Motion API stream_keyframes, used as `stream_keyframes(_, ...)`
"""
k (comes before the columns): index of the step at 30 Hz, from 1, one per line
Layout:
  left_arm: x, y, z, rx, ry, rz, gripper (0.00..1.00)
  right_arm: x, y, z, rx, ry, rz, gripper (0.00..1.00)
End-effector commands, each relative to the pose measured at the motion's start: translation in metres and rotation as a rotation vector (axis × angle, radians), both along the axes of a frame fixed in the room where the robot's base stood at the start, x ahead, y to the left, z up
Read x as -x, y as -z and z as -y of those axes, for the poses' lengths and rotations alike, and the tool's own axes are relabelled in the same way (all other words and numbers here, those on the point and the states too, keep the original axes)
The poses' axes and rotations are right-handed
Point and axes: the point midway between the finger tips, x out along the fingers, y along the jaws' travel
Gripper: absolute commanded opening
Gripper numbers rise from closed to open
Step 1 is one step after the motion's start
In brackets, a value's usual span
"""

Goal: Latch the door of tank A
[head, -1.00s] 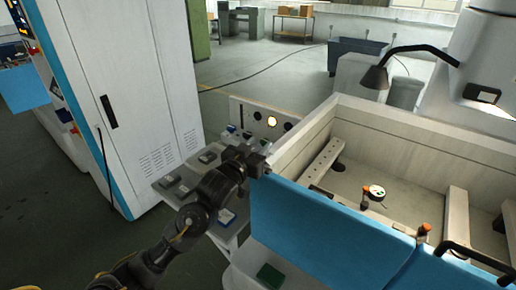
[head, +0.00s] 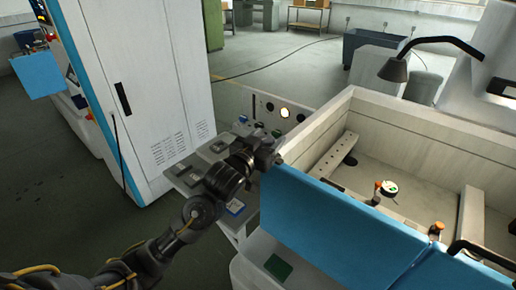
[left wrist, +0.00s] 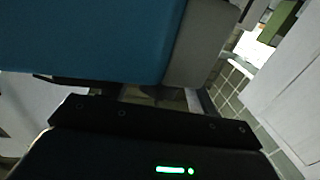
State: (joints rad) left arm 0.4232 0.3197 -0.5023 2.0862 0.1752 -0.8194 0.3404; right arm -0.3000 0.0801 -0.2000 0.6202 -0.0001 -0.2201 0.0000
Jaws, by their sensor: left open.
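The tank at right has pale walls (head: 420,118) and a blue front door (head: 330,225), which stands upright along its front side. My left gripper (head: 274,156) is at the far-left corner of the tank, close beside the door's upper left end. It is open; I cannot tell whether it touches anything. In the left wrist view the blue door (left wrist: 90,40) fills the upper left, with a grey tank part beside it. The gripper (left wrist: 158,98) is dark there and its fingers are mostly hidden. I cannot make out the latch. My right gripper is not in view.
A white cabinet (head: 140,80) stands at left. A low bench (head: 185,178) with small parts lies beneath my left arm. A panel with a lit round lamp (head: 284,113) is behind the gripper. A black lamp (head: 395,68) hangs over the tank. Open floor lies beyond.

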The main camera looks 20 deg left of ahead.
Motion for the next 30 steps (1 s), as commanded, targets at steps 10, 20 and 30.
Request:
stream_keyframes(10, 0.066, 0.003, -0.016, 0.001, 0.001, 0.002, 0.59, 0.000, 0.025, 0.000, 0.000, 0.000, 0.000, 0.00)
stream_keyframes(20, 0.089, 0.000, -0.023, 0.001, -0.001, 0.001, 0.59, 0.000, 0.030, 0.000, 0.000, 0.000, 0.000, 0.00)
stream_keyframes(30, 0.089, 0.000, -0.023, 0.001, -0.001, 0.001, 0.59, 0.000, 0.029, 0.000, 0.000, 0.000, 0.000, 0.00)
